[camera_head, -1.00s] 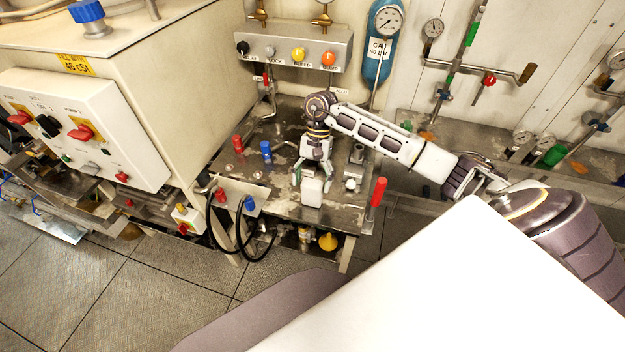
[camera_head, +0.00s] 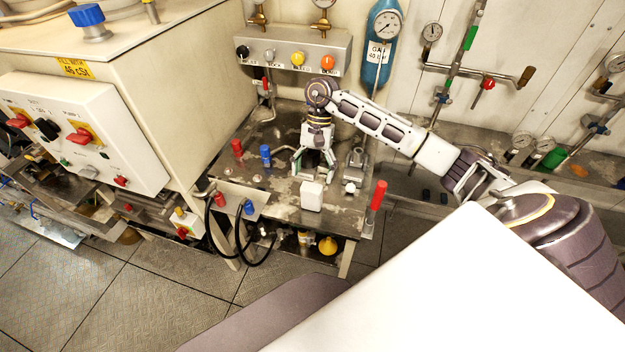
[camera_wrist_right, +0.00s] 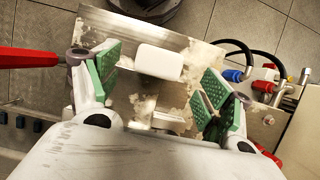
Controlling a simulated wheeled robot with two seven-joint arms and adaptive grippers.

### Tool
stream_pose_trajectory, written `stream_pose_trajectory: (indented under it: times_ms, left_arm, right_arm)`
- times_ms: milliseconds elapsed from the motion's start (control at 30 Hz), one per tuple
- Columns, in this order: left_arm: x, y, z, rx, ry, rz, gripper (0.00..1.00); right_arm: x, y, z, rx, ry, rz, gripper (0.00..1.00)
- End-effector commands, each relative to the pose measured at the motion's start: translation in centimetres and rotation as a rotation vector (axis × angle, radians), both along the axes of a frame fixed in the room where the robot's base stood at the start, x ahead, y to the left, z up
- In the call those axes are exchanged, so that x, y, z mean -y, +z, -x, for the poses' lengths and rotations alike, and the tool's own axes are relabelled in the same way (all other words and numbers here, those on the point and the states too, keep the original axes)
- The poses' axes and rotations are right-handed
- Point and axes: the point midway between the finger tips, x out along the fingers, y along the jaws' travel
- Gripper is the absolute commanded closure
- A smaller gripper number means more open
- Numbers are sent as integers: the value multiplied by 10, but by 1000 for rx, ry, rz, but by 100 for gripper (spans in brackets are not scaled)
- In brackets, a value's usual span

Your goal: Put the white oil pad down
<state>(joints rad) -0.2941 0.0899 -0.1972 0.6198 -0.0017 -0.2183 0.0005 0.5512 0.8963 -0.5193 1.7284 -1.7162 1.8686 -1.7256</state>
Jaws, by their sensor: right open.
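The white oil pad (camera_head: 312,196) rests on the metal bench top (camera_head: 285,208) close to its front edge. It also shows in the right wrist view (camera_wrist_right: 159,61), apart from the fingers and just beyond them. My right gripper (camera_head: 312,172) is open and empty above the bench, behind the pad in the head view. Its green-padded fingers (camera_wrist_right: 157,95) are spread wide in the wrist view. My left gripper is not in view.
A red-handled lever (camera_head: 377,196) rises at the bench's right front corner. Red (camera_head: 237,148) and blue (camera_head: 265,152) fittings stand at the left. A valve panel (camera_head: 292,52) is behind. Black hoses (camera_head: 240,235) hang at the front left.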

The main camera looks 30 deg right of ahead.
Motion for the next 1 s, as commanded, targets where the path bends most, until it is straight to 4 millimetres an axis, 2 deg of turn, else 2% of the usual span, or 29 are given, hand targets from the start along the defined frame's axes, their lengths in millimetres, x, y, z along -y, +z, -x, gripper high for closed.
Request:
stream_pose_trajectory:
  times_ms: [333, 700, 1000]
  left_arm:
    - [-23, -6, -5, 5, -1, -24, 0]
    - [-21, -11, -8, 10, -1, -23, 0]
    - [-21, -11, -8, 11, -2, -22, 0]
  right_arm:
    - [11, 35, -11, 3, -1, 0, 20]
    - [20, 65, -19, 2, -1, 0, 20]
    - [23, 72, -20, 0, -1, 0, 20]
